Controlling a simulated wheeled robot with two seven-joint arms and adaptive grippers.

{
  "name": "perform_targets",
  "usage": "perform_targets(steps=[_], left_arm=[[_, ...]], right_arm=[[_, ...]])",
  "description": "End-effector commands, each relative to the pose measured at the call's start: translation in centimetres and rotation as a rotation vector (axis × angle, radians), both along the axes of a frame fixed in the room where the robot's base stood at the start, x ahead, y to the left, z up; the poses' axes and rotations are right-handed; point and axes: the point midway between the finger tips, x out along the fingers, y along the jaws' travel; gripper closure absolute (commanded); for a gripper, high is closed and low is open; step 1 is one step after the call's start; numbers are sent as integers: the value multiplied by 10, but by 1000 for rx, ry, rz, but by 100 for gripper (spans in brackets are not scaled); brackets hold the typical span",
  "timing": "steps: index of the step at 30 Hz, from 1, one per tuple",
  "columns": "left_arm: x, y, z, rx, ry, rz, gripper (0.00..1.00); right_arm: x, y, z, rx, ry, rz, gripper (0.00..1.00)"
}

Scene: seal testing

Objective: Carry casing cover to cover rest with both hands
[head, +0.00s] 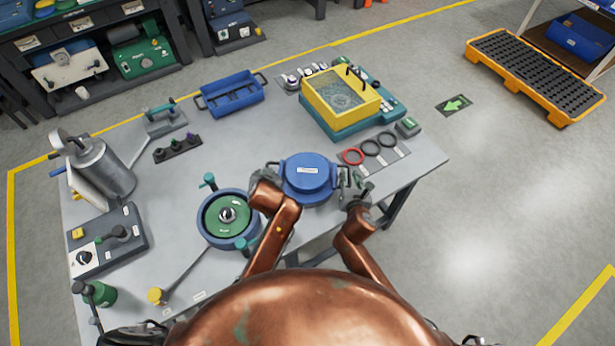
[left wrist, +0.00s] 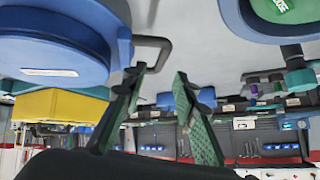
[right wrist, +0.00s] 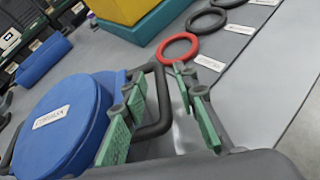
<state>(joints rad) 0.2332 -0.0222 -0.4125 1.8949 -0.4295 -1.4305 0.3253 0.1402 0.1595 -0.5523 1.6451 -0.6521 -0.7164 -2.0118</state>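The blue round casing cover (head: 308,172) with a white label is near the table's front edge, between my two grippers. It also shows in the left wrist view (left wrist: 50,45) and the right wrist view (right wrist: 62,115). My left gripper (left wrist: 158,95) is open at the cover's left side, its fingers apart near a dark loop handle (left wrist: 152,46). My right gripper (right wrist: 168,105) is open at the right side, with the other dark handle (right wrist: 158,115) running between its fingers. I cannot make out a separate cover rest; what lies under the cover is hidden.
A blue round casing (head: 205,228) with a green inside stands left of the cover. A yellow-topped box (head: 340,95) stands behind. Red and black rings (head: 353,156) lie to the right. A blue tray (head: 230,93) is farther back. Bare table (head: 240,150) lies behind the casing.

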Motion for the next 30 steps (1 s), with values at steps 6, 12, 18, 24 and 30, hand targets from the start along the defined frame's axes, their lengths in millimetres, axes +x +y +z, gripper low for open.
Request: perform_targets(steps=[6, 12, 18, 24, 30], left_arm=[[-28, -7, 29, -1, -2, 0, 73], [-41, -9, 41, -1, 0, -1, 73], [-42, -9, 43, 1, 1, 0, 73], [-42, -9, 42, 1, 0, -1, 73], [-42, -9, 42, 1, 0, -1, 73]], right_arm=[[0, 0, 0, 0, 0, 0, 73], [-1, 0, 0, 0, 0, 0, 73], [-19, -1, 7, -1, 0, 0, 73], [-58, -3, 23, 0, 1, 1, 73], [-92, -4, 37, 0, 1, 1, 73]])
